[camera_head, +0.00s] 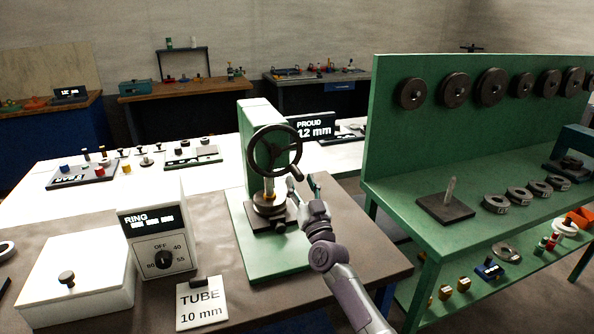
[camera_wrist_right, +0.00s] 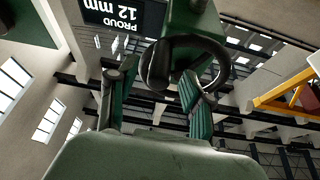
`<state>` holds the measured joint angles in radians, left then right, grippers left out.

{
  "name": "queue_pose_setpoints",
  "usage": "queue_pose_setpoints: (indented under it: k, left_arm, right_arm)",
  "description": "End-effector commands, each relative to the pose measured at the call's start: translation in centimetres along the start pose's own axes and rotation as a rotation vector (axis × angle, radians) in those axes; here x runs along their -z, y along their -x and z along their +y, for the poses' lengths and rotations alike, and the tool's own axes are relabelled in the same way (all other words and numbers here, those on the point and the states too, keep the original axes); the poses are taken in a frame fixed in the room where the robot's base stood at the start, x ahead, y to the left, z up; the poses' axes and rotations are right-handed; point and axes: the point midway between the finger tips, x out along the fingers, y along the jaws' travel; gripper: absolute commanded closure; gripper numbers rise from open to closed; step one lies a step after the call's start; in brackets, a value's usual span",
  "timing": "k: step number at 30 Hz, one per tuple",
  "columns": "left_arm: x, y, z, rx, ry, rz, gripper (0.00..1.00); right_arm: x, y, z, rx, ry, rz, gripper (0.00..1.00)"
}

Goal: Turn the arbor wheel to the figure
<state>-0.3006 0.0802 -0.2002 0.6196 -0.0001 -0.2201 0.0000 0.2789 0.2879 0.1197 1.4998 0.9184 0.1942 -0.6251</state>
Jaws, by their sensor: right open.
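The arbor wheel (camera_head: 274,150) is a dark handwheel with spokes and a small handle. It is on the front of a green press (camera_head: 255,115) that stands on a green base plate. A screen (camera_head: 314,129) behind it reads "PROUD 12 mm"; in the right wrist view the screen (camera_wrist_right: 123,14) is upside down. My right gripper (camera_head: 303,183) is open, just below and right of the wheel. In the right wrist view the wheel (camera_wrist_right: 183,62) is beyond my open fingers (camera_wrist_right: 160,90), with no visible grip on it. My left gripper is not in view.
A card reading "TUBE 10 mm" (camera_head: 201,303) and a RING dial box (camera_head: 158,240) stand left of the press. A white box (camera_head: 75,275) is at the front left. A green rack (camera_head: 470,150) with dark discs stands close on the right.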

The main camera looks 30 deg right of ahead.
Motion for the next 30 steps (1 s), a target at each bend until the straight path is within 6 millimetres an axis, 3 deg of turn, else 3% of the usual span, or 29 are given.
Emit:
queue_pose_setpoints:
  k: [3, 7, 19, 27, 30]
  left_arm:
    - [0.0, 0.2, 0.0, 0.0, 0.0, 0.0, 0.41]
    - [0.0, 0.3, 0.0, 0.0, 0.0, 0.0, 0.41]
    - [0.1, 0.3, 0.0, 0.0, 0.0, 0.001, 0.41]
    - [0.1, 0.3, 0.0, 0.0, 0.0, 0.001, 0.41]
    - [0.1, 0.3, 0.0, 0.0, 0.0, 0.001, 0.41]
  right_arm:
    - [0.1, -2.1, 0.0, 0.0, 0.002, 0.001, 0.5]
    - [0.0, -3.3, 0.0, 0.001, 0.0, 0.0, 0.5]
    - [0.0, -3.9, 0.0, 0.0, 0.0, -0.001, 0.51]
    - [0.0, -3.9, 0.0, 0.0, 0.0, -0.001, 0.96]
    - [0.0, -3.9, 0.0, 0.0, 0.0, -0.001, 1.0]
